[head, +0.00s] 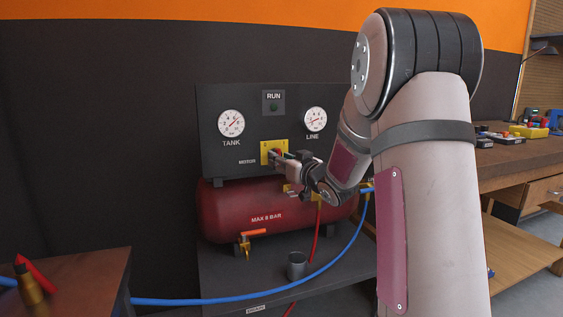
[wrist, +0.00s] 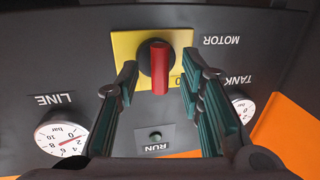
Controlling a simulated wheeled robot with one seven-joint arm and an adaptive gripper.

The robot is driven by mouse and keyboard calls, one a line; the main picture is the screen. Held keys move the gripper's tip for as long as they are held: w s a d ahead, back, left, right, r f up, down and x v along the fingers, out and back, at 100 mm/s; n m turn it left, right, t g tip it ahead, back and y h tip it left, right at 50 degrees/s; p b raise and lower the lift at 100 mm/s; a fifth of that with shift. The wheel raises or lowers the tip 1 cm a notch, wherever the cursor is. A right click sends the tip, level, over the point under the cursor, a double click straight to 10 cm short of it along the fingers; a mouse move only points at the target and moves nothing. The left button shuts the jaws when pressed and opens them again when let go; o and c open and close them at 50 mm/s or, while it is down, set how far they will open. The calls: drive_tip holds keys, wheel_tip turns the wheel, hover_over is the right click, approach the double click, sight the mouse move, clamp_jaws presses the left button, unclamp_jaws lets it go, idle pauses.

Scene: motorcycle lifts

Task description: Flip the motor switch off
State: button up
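The motor switch is a red rotary knob (wrist: 159,68) on a yellow plate (wrist: 125,45), with the word MOTOR beside it. In the wrist view, which shows the panel upside down, the knob's handle stands vertical, and a 0 shows at the plate's right edge. My gripper (wrist: 160,72) is open, one finger on each side of the knob; I cannot tell whether either touches it. In the head view, my gripper (head: 284,158) is at the yellow plate (head: 266,152) and hides most of the knob. The green RUN lamp (head: 274,107) looks dark.
The dark panel (head: 220,160) carries a TANK gauge (head: 231,123) and a LINE gauge (head: 315,119). Below are a red tank (head: 225,212), an orange-handled valve (head: 252,234), a metal cup (head: 297,265) and a blue hose (head: 215,300). A wooden workbench (head: 505,178) stands at right.

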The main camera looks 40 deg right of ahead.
drive_tip(key=shift+w, duration=0.15)
clamp_jaws()
drive_tip(key=shift+n, duration=0.4)
drive_tip(key=shift+a+r+n+g+b, duration=0.1)
drive_tip(key=shift+n+g+b, duration=0.15)
drive_tip(key=shift+n+b, duration=0.6)
drive_tip(key=shift+n+g+b, duration=0.2)
drive_tip(key=shift+n+g, duration=0.05)
drive_tip(key=shift+n, duration=1.2)
unclamp_jaws()
